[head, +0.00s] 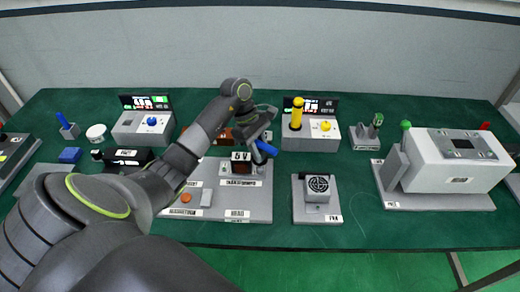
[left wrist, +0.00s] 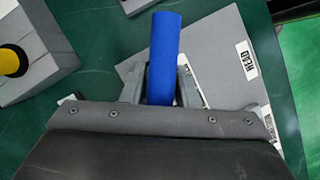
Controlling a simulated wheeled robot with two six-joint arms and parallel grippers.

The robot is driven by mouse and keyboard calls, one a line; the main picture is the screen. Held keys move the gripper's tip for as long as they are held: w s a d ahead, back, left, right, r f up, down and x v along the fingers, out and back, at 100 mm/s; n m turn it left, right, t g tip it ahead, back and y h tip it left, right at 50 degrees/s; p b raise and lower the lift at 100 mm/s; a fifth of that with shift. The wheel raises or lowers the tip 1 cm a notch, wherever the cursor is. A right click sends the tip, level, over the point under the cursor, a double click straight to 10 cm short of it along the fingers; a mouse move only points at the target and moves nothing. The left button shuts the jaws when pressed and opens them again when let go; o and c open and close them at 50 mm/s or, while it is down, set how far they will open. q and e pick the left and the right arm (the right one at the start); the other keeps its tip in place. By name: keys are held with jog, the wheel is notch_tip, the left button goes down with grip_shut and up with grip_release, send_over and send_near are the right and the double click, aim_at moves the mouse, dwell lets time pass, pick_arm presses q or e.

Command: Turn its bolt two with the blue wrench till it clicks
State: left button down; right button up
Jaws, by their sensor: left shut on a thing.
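My left gripper (head: 262,138) comes in from the left over the grey generator board (head: 255,207). It is shut on the blue wrench (head: 265,150), whose blue handle also stands out between the fingers in the left wrist view (left wrist: 164,50). The wrench is beside the transformer block (head: 241,167) with its 5 V sign, at the board's upper right. Its working end is hidden, and I cannot tell whether it touches a bolt. No bolt can be made out clearly. My right gripper is not in view.
Behind stand a station with a blue knob (head: 152,121) and one with a yellow tool (head: 297,114). A fan on a plate (head: 317,188) is to the right, then a large white housing (head: 455,160). Green table (head: 350,215) is bare between the fan and the housing.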

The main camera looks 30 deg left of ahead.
pick_arm(q)
jog(key=shift+n, duration=0.4)
jog(key=n+t, duration=0.1)
jog(key=n, duration=0.1)
jog(key=shift+n, duration=0.3)
jog(key=shift+n+t, duration=0.5)
jog(key=shift+n, duration=0.4)
jog(key=shift+n+t+y, duration=0.4)
jog(key=shift+n, duration=0.7)
jog(key=shift+n+t+y, duration=0.3)
jog(key=shift+n+y, duration=0.1)
jog(key=shift+n, duration=0.8)
jog(key=n, duration=0.2)
jog(key=n+t+y, duration=0.1)
jog(key=n, duration=0.1)
jog(key=shift+y, duration=0.3)
